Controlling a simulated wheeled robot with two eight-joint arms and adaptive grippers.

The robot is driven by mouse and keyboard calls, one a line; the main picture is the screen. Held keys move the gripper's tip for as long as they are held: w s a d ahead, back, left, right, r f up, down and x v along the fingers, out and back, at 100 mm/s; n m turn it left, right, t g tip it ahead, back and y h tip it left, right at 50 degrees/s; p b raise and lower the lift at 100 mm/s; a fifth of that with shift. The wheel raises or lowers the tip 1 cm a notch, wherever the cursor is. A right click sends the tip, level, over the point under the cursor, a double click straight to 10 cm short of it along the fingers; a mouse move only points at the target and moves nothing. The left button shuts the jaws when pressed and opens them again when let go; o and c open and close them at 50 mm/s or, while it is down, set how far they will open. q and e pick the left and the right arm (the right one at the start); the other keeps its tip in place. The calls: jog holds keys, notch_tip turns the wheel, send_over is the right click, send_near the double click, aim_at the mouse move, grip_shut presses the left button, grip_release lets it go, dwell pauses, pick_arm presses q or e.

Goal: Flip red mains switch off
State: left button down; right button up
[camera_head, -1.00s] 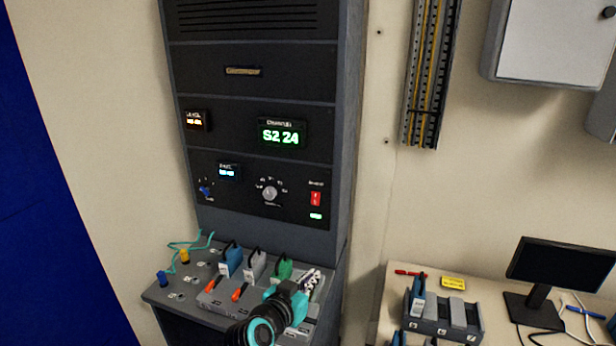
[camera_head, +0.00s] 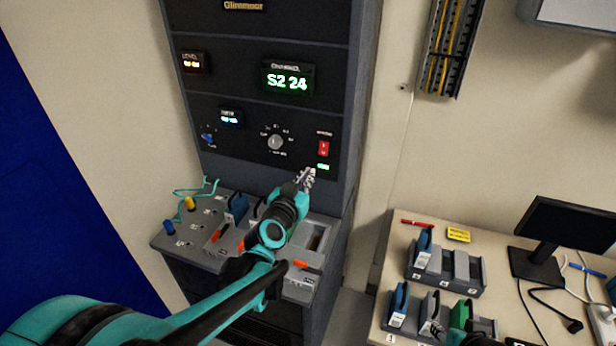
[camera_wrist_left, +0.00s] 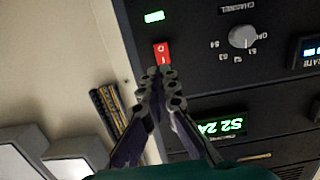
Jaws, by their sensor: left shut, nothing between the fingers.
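The red mains switch (camera_head: 323,148) is a small red rocker at the right of the lower black rack panel, above a lit green display (camera_head: 323,167). In the left wrist view the switch (camera_wrist_left: 161,53) shows just beyond my fingertips. My left gripper (camera_head: 307,176) is shut and empty, its fingers pointing up at the panel just below the switch. In the left wrist view my left gripper (camera_wrist_left: 163,76) has its tips together at the switch's edge; I cannot tell whether they touch it. A dark shape at the bottom right may be my right gripper (camera_head: 434,328); its fingers are unclear.
A grey knob (camera_head: 275,142) is left of the switch. Below is a sloped console (camera_head: 190,238) with a blue-handled plug (camera_head: 236,207) and orange levers, partly behind my arm. The desk (camera_head: 399,233) at right holds block racks and a monitor (camera_head: 574,232).

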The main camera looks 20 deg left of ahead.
aim_at(324, 154)
pick_arm(q)
jog(key=w, duration=0.3)
jog(key=w+f+b, duration=0.1)
jog(key=w, duration=0.3)
jog(key=w+b, duration=0.1)
jog(key=w, duration=0.3)
jog(key=shift+d+f, duration=0.15)
jog(key=shift+d, duration=0.05)
jog(key=shift+w+f, duration=0.15)
jog(key=shift+w, duration=0.1)
